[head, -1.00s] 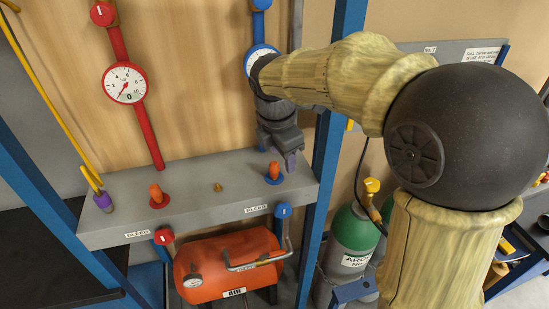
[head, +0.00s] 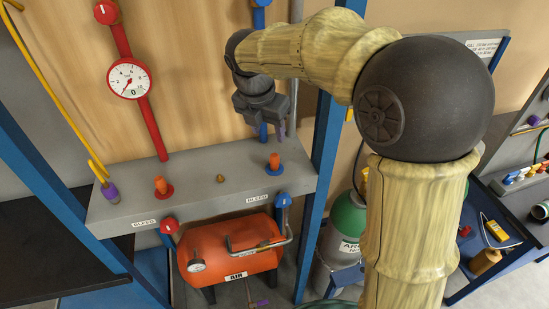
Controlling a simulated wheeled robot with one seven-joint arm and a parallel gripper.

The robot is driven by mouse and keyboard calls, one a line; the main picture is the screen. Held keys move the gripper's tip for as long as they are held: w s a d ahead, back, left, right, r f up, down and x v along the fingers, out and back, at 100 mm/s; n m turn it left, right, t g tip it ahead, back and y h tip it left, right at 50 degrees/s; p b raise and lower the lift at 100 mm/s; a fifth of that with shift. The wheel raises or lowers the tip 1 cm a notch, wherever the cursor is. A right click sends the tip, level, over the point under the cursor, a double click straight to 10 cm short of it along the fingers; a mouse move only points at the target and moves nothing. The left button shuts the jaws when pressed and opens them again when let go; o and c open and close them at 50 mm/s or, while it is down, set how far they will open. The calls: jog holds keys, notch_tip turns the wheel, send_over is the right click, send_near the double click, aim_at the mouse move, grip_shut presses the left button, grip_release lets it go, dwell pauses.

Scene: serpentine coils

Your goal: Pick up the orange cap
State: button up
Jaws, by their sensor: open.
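Two orange caps stand on the grey ledge in the head view. The right orange cap (head: 274,161) sits upright on a blue base, and the left orange cap (head: 160,185) on a red base. My gripper (head: 270,130) is open and empty, pointing down just above the right cap in the picture, apart from it. One purple-tipped finger shows clearly; the other is hard to make out against the dark gripper body. Both caps are in plain view.
A small brass fitting (head: 220,178) stands between the caps. A red pipe with a gauge (head: 129,78) rises behind the left cap. A blue upright post (head: 322,160) stands right of the ledge. An orange air tank (head: 230,248) lies below.

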aim_at(274, 156)
jog(key=p+x, duration=0.1)
jog(key=x, duration=0.7)
jog(key=shift+f+p, duration=0.1)
jog(key=shift+p, duration=0.2)
jog(key=shift+p+x, duration=1.25)
jog(key=shift+x, duration=1.4)
jog(key=shift+w, duration=0.1)
jog(key=c, duration=1)
